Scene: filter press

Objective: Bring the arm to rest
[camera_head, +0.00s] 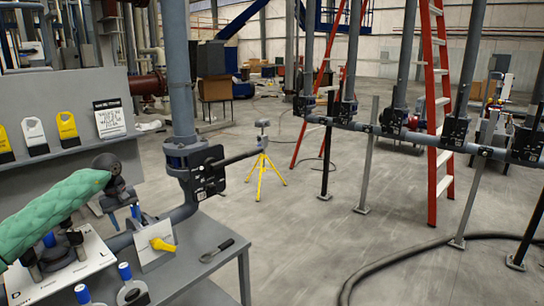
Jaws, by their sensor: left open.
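My left arm comes in from the left in a green quilted sleeve. My left gripper (121,194), dark, is at the sleeve's far end, above the grey bench (222,262) and in front of the grey panel. Its jaws are open, and I see nothing held in them. The fingertips are small and partly hard to make out. A grey vertical pipe with a black valve body (207,172) stands to the right of the gripper, apart from it. My right gripper is not in view.
A yellow-handled valve (162,244) and a dark hand tool (217,250) are on the bench. Tags (68,128) hang on the panel. A yellow tripod (264,165), red ladder (435,120), pipe rack and dark hose (390,257) stand or lie beyond.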

